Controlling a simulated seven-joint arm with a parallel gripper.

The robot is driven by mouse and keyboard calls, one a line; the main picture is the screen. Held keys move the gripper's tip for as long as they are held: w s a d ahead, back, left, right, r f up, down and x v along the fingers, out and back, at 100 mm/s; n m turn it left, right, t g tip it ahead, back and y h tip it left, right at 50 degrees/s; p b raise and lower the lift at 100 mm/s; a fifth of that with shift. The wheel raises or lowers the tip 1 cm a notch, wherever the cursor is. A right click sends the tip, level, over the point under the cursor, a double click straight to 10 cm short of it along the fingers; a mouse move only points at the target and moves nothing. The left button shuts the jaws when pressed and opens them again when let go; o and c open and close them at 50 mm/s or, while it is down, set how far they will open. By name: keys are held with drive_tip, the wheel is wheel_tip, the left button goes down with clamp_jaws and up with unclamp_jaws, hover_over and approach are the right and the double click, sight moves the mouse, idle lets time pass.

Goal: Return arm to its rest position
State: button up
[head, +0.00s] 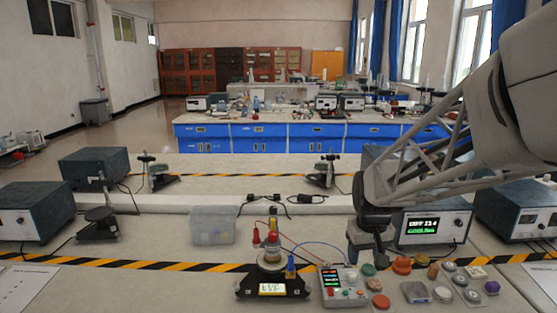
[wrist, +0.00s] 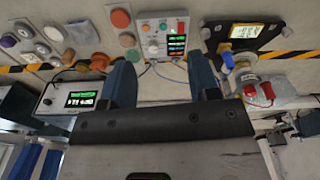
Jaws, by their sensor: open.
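My arm comes in from the right in the head view. My gripper (head: 367,247) hangs above the bench, left of and partly in front of an instrument with a green-lit display (head: 433,226). In the wrist view my gripper (wrist: 160,62) shows two dark blue fingers set well apart, with nothing between them. The view there is turned over, with the bench items along the top. The control box with coloured buttons (head: 342,286) lies in front of the gripper, and it also shows in the wrist view (wrist: 162,38). I see no contact with any object.
A black-based device with red and yellow plugs (head: 272,272) stands left of the control box. Coloured knobs and discs (head: 402,265) lie to its right. A clear plastic bin (head: 213,226) and instrument boxes (head: 36,211) stand to the left. Wires cross the bench near the gripper.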

drive_tip(key=s+a+r, duration=0.1)
drive_tip(key=s+r, duration=0.1)
drive_tip(key=s, duration=1)
drive_tip(key=s+a+r+m+t, duration=0.1)
drive_tip(key=s+r, duration=0.2)
drive_tip(key=s, duration=0.9)
drive_tip(key=shift+a, duration=0.25)
drive_tip(key=shift+s, duration=0.1)
